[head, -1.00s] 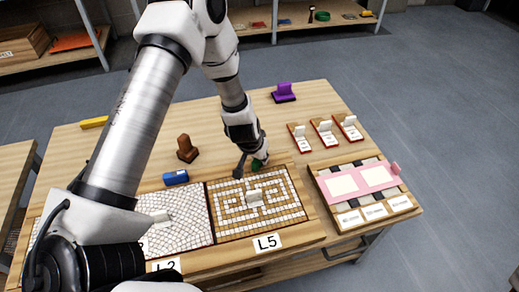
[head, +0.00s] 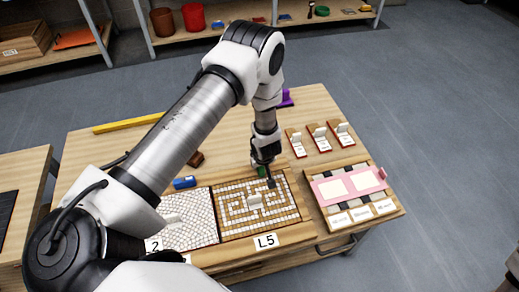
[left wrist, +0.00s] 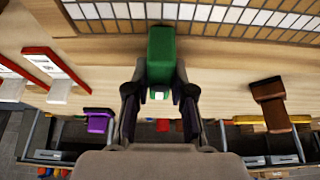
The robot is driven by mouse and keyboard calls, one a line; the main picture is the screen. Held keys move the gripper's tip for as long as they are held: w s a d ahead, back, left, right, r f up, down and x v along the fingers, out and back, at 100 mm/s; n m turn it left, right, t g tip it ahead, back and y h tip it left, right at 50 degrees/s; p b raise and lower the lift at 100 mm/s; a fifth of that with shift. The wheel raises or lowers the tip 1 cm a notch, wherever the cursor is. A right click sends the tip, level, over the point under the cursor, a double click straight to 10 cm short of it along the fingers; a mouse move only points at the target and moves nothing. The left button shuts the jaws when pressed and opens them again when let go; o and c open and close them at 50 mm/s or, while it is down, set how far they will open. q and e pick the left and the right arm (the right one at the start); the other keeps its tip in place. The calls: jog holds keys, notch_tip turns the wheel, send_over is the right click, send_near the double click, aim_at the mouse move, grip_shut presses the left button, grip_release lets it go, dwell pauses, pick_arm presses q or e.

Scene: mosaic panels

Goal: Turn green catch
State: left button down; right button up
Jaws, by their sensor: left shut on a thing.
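The green catch (left wrist: 161,58) stands upright in the left wrist view, between the fingers of my left gripper (left wrist: 160,90). The gripper is shut on it. In the head view the catch (head: 262,171) is a small green patch at the back edge of the L5 mosaic panel (head: 292,222), partly hidden by my left gripper (head: 265,165). My right gripper is not in view.
A white-tiled panel (head: 185,228) lies left of L5, with a blue block (head: 184,183) behind it. A pink-framed board (head: 328,188) is at the right. Several small card stands (head: 319,139) are behind it. A yellow bar (head: 128,123) lies at the table's back left.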

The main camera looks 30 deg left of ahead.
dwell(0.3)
pick_arm(q)
jog(key=c, duration=1)
grip_release()
jog(key=v, duration=1.2)
